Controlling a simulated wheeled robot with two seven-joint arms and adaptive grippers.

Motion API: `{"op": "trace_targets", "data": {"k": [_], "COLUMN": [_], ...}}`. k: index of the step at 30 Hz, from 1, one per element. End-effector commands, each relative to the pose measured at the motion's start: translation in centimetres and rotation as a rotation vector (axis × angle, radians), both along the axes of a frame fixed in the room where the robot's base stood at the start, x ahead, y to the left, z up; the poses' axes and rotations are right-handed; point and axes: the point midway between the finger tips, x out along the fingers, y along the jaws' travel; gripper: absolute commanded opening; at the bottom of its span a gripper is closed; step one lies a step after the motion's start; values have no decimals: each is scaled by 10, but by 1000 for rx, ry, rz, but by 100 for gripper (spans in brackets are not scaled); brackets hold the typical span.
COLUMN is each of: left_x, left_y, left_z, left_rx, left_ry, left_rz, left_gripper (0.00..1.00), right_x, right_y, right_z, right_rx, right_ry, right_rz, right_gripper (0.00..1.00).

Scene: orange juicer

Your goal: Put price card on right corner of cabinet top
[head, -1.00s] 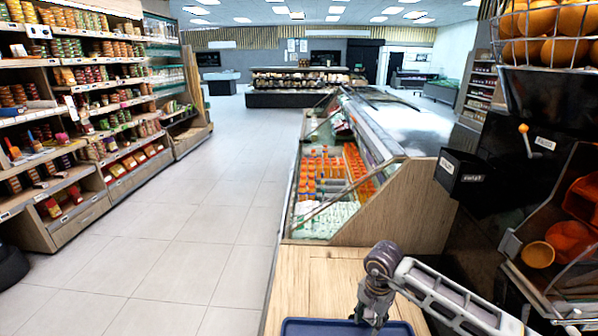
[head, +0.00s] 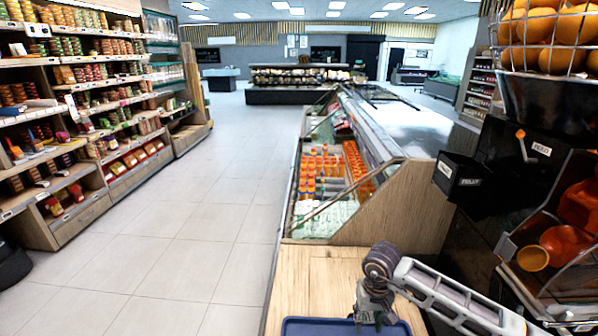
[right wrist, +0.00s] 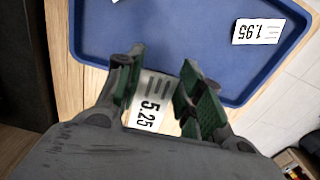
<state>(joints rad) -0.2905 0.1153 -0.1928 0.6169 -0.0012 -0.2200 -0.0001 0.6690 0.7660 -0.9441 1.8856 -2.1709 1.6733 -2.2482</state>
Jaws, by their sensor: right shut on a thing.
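A white price card (right wrist: 147,113) marked 5.25 is between the fingers of my right gripper (right wrist: 160,90) in the right wrist view, and the gripper is shut on it. My right gripper (head: 374,312) also shows at the bottom of the head view, over the far edge of a blue tray (head: 300,328). The card cannot be made out there. The light wooden cabinet top (head: 312,280) lies under and beyond the tray. A second card (right wrist: 257,31), marked 1.95, lies on the blue tray (right wrist: 165,30) in the right wrist view. My left gripper is not in view.
A glass-topped display case (head: 335,185) with orange bottles stands just beyond the cabinet top. A dark juicer (head: 520,130) with a wire basket of oranges (head: 545,35) stands at the right. Stocked shelves (head: 90,110) line the left. The tiled floor (head: 190,240) between is clear.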

Motion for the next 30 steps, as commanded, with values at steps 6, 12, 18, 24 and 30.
{"op": "trace_targets", "data": {"k": [6, 12, 18, 24, 30], "left_x": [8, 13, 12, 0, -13], "left_y": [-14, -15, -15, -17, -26], "left_z": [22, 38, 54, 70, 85], "left_rx": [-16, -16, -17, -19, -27], "left_ry": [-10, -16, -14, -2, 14], "left_rz": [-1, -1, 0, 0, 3], "left_gripper": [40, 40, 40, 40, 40], "right_x": [-2, -3, -3, -3, -1], "right_y": [-4, -7, -11, -16, -20], "right_z": [22, 39, 56, 74, 92], "right_rx": [0, 1, 0, -1, 0], "right_ry": [0, 0, 0, 0, 0], "right_rz": [17, 19, 19, 18, 16], "right_gripper": [17, 17, 17, 17, 17]}}
